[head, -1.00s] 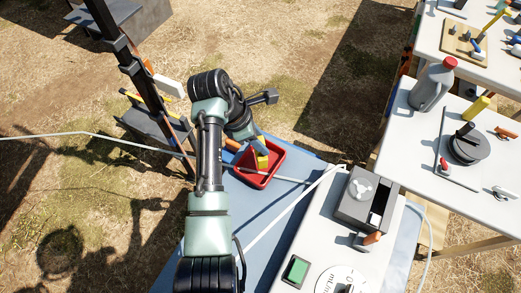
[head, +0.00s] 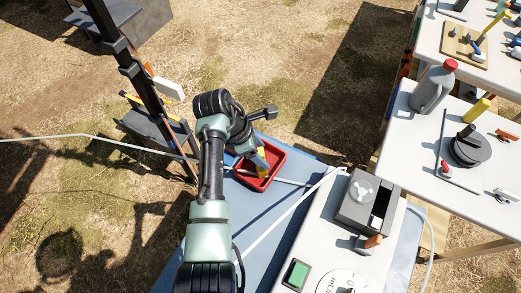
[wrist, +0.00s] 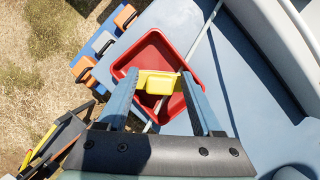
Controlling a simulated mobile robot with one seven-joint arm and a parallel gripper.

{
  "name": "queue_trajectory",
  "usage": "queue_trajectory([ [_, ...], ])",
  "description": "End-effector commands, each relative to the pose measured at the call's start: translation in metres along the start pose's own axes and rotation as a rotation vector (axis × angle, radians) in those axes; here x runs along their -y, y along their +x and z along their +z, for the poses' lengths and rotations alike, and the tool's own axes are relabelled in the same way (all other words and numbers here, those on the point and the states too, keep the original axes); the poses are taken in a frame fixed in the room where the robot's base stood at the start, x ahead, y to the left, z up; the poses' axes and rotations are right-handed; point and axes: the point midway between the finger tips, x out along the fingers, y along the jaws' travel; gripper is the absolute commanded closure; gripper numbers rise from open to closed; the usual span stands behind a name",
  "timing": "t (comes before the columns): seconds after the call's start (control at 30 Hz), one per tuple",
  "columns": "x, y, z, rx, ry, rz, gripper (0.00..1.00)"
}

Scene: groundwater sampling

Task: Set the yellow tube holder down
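The yellow tube holder (wrist: 160,83) sits between the two blue-grey fingertips of my gripper (wrist: 159,76) in the wrist view, with a fingertip against each side. It is over the red tray (wrist: 152,42); I cannot tell whether its underside touches the tray floor. In the head view the yellow holder (head: 263,161) shows as a small piece at the red tray (head: 272,152), partly hidden by my gripper (head: 257,156) and arm.
The tray stands on a blue surface (head: 262,212) near its far edge. Units with orange handles (wrist: 102,44) lie left of the tray. A white worktop (head: 318,235) with a grey box (head: 367,200) is to the right.

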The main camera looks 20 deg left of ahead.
Motion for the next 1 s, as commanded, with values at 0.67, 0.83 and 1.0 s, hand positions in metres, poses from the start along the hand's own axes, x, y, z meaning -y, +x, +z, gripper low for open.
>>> queue_trajectory([
  [0.67,-0.001,-0.081,0.002,0.001,0.001,0.005,0.33],
  [0.83,-0.001,-0.109,0.002,0.0,0.001,0.002,0.33],
  [1.0,-0.001,-0.122,0.002,0.0,0.0,0.001,0.33],
])
